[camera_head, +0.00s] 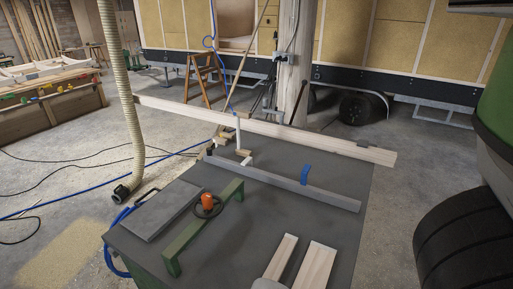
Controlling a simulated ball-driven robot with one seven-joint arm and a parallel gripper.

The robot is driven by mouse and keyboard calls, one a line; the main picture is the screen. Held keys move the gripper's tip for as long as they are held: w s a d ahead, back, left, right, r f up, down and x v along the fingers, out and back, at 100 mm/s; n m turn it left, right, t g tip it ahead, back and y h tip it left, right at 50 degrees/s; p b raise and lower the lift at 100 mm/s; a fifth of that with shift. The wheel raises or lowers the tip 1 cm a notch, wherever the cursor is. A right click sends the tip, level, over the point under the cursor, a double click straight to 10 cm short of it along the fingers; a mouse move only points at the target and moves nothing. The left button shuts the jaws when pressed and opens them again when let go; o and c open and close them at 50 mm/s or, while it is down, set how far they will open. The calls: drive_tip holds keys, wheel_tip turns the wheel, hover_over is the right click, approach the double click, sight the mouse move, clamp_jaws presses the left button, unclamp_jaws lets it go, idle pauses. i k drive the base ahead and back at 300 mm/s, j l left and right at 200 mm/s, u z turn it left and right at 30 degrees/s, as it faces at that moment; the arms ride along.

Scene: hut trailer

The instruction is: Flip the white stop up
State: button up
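A thin white upright piece (238,132) stands at the far edge of the dark work table (335,235), beside the long wooden beam. A small cream-white piece (243,153) sits low beside its foot. I cannot tell for sure which of these is the white stop, or whether they are joined. A blue upright piece (305,174) stands at the grey fence bar (285,182) further right.
A green bar (205,225) with an orange knob (207,201) crosses the table's left part. Two pale boards (315,266) lie at the front. A long beam (300,138) runs along the back. A large black tyre (465,245) stands close at right.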

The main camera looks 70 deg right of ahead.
sight(248, 160)
drive_tip(key=l+z, duration=0.1)
drive_tip(key=l, duration=1.05)
drive_tip(key=l+z, duration=0.1)
drive_tip(key=l, duration=1.05)
drive_tip(key=i+l+z, duration=0.15)
drive_tip(key=l, duration=0.95)
